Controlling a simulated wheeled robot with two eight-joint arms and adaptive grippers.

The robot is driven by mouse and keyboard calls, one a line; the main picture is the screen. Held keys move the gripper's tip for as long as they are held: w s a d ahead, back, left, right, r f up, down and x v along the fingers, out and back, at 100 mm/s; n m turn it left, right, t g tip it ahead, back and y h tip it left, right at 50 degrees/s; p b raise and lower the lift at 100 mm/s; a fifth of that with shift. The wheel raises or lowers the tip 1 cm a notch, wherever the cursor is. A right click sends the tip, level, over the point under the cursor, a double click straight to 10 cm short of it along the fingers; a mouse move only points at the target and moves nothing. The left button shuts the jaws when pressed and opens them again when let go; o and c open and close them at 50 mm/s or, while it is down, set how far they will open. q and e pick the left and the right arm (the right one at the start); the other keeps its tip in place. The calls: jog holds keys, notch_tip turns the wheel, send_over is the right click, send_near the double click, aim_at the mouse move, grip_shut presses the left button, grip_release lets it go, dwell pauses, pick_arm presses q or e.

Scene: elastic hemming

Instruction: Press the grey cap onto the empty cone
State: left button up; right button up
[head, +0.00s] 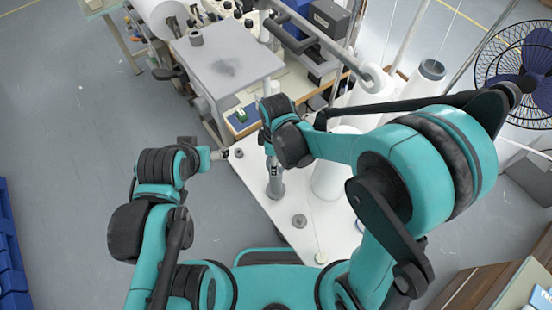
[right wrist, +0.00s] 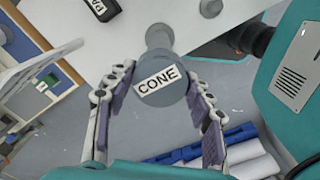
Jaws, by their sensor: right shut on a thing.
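My right gripper (right wrist: 160,92) is shut around a round grey piece labelled CONE (right wrist: 158,100). Its fingers flank the piece on both sides. A narrower grey body with a rounded end (right wrist: 160,36) shows just beyond it; I cannot tell whether the two are joined. In the head view a grey upright piece (head: 275,188) stands at the white table below my right wrist. I cannot tell cap from cone there for certain. My left gripper (head: 219,154) is at the table's left edge, apart from the grey piece; its jaws are too small to read.
The white table (head: 265,222) carries a small grey disc-shaped part (head: 299,221) and a large white spool (head: 327,180). A black labelled object (right wrist: 100,8) shows at the top of the wrist view. A grey machine table (head: 225,60) stands behind, and a fan (head: 520,65) at right.

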jog(key=shift+f, duration=0.2)
jog(key=o, duration=1)
jog(key=shift+o, duration=0.2)
notch_tip(320, 180, up, 12)
dwell(0.3)
